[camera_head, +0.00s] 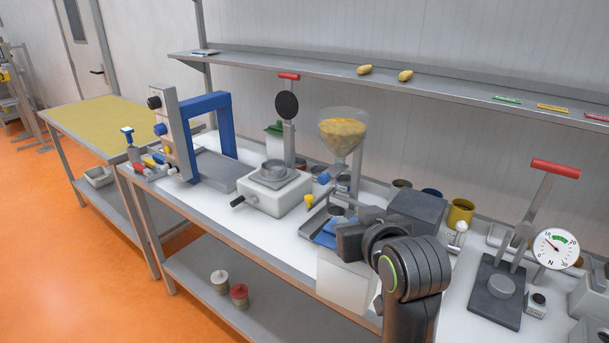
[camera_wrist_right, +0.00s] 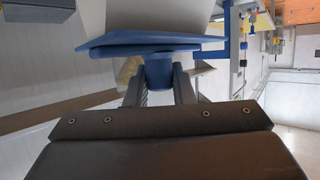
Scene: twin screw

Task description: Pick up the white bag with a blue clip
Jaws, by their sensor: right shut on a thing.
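The white bag (camera_head: 345,281) shows in the head view in front of the bench's front edge, below my right gripper (camera_head: 340,238). Its blue clip (camera_head: 328,233) is at the top of the bag. In the right wrist view the clip (camera_wrist_right: 140,45) is a wide blue bar with a blue block between my fingers, and the white bag (camera_wrist_right: 150,15) lies beyond it. My right gripper (camera_wrist_right: 160,85) is shut on the clip. My right arm hides part of the bag. I cannot tell whether the bag touches the bench. My left gripper is not in view.
Behind the bag stands a hopper (camera_head: 343,130) with yellow contents. A grey press with a red handle (camera_head: 555,168) and a dial (camera_head: 556,248) stand at right. A blue-framed device (camera_head: 208,110) is at left. A wall shelf (camera_head: 300,68) runs above.

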